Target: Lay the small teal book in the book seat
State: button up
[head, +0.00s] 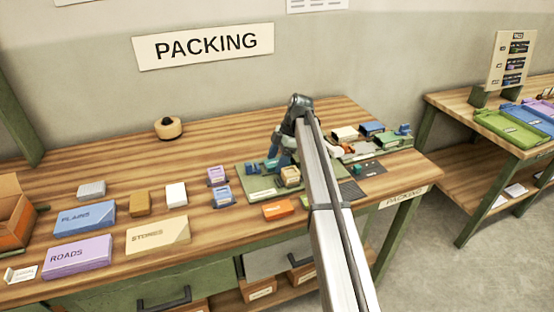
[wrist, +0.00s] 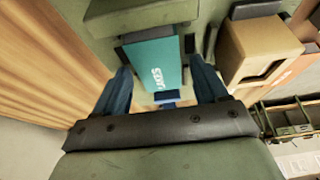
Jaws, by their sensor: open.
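The small teal book (wrist: 155,65) shows in the wrist view with pale lettering on the face toward me. It lies between the two blue fingers of my gripper (wrist: 160,68), which are open with gaps on both sides. Small dark pieces flank the book near its upper end. In the head view my gripper (head: 281,160) is low over the green tray (head: 262,194), and a bit of teal (head: 271,163) shows beside it. My arm hides part of this area. I cannot tell which spot is the book seat.
A tan box (wrist: 262,50) stands close to the right finger in the wrist view. An orange box (head: 278,209) lies in front of the tray. Blue-and-purple packs (head: 217,175) stand to its left. Bare wood (head: 225,140) lies behind the tray.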

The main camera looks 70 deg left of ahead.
jog(key=v, duration=1.2)
